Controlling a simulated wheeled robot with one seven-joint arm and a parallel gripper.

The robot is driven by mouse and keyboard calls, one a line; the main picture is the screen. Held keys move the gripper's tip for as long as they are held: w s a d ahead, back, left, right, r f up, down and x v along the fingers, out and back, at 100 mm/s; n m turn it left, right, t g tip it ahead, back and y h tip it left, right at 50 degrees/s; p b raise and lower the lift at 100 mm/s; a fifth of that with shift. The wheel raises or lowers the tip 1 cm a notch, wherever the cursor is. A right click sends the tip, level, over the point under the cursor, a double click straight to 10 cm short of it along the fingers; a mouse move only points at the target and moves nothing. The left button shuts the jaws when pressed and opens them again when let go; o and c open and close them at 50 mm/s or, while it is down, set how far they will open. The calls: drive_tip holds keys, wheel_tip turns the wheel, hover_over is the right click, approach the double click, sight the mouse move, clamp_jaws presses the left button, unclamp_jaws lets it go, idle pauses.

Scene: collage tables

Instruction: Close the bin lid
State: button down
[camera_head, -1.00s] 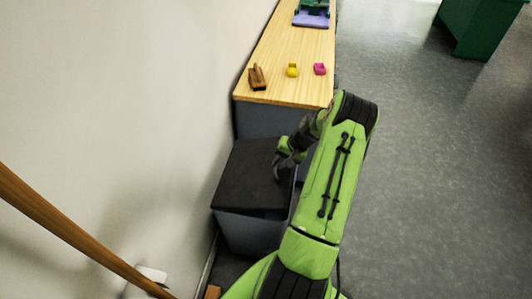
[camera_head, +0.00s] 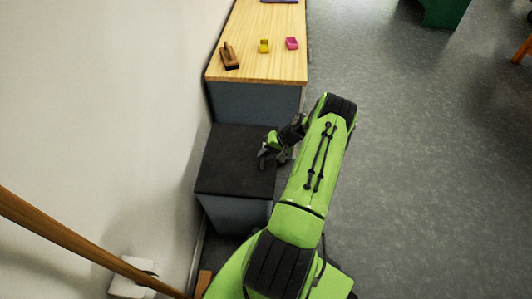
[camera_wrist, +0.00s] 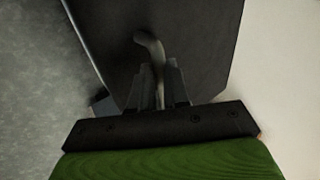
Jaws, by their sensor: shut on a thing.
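The grey bin (camera_head: 237,213) stands on the floor against the wall. Its dark lid (camera_head: 232,155) lies over the bin's top and looks about level, with no clear gap at the front edge. My gripper (camera_head: 268,158) is at the lid's right part, low over it. In the wrist view, my gripper (camera_wrist: 160,90) is shut on a curved grey handle (camera_wrist: 150,45) that stands out from the dark lid (camera_wrist: 195,40). My arm hides part of the bin's right side.
A wood-topped table (camera_head: 270,66) stands behind the bin, with a brown block (camera_head: 229,57), a yellow piece (camera_head: 264,46) and a pink piece (camera_head: 292,43) on it. The wall (camera_head: 90,100) is close on the left. Open floor (camera_head: 420,170) lies to the right.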

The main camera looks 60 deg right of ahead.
drive_tip(key=shift+s+d+f, duration=0.25)
drive_tip(key=shift+s+f, duration=0.55)
drive_tip(key=shift+s, duration=0.15)
drive_tip(key=c, duration=1.1)
unclamp_jaws()
drive_tip(key=shift+d, duration=0.1)
drive_tip(key=p+v, duration=0.1)
drive_tip(key=v, duration=0.4)
drive_tip(key=p+v, duration=0.2)
drive_tip(key=v, duration=0.3)
drive_tip(key=w+r+p+v, duration=0.1)
drive_tip(key=p+v, duration=0.1)
drive_tip(key=v, duration=0.4)
drive_tip(key=shift+w+f, duration=0.1)
drive_tip(key=shift+w, duration=0.05)
